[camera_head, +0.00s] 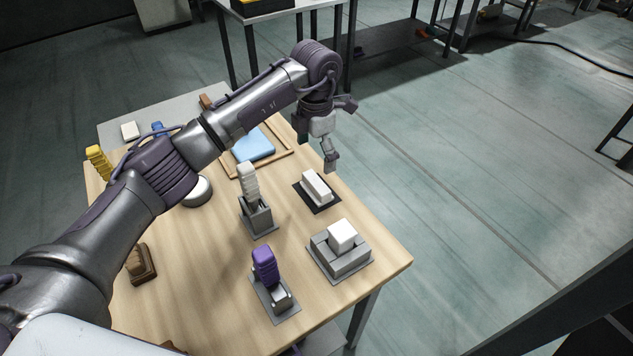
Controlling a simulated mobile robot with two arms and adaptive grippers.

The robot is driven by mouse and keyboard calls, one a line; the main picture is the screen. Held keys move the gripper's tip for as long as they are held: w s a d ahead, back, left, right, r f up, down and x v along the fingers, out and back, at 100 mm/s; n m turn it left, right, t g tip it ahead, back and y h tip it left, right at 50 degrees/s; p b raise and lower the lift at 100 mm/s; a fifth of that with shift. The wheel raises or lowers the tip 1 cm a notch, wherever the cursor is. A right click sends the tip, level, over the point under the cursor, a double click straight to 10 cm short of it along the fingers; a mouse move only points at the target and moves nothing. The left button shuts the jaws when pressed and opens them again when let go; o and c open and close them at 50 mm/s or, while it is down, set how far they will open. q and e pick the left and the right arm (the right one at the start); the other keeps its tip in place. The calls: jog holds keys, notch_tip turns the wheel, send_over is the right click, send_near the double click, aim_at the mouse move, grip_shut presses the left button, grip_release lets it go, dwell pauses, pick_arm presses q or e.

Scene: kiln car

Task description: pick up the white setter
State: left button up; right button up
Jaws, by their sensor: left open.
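A flat white bar (317,184) lies on a dark mat near the table's right edge. A white block (342,234) sits on a stepped grey base (341,258) nearer the front right corner. A white ribbed piece (248,183) stands upright in a grey holder (258,218). I cannot tell for sure which of these white things is the setter. My left gripper (317,149) is open and empty, pointing down, behind the white bar in the picture and apart from it. My right gripper is out of view.
A purple-handled piece (265,265) stands in a grey holder at the front. A light blue slab (253,145) lies in a wooden frame behind. A brown block (138,262) and a yellow piece (98,162) are at the left. The wooden table (200,255) is bare at front centre.

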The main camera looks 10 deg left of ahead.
pick_arm(q)
send_over(316, 182)
notch_tip(316, 182, down, 4)
jog(key=shift+f, duration=0.1)
jog(key=shift+f+p, duration=0.35)
jog(key=shift+f, duration=0.15)
notch_tip(316, 182, down, 5)
jog(key=shift+r+p, duration=0.1)
jog(key=shift+p, duration=0.55)
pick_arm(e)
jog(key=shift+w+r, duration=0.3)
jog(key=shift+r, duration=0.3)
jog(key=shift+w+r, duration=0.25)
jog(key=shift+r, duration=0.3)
pick_arm(q)
jog(key=shift+c, duration=1)
jog(key=c, duration=0.7)
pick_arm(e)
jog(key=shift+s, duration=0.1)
pick_arm(q)
jog(key=shift+r, duration=0.1)
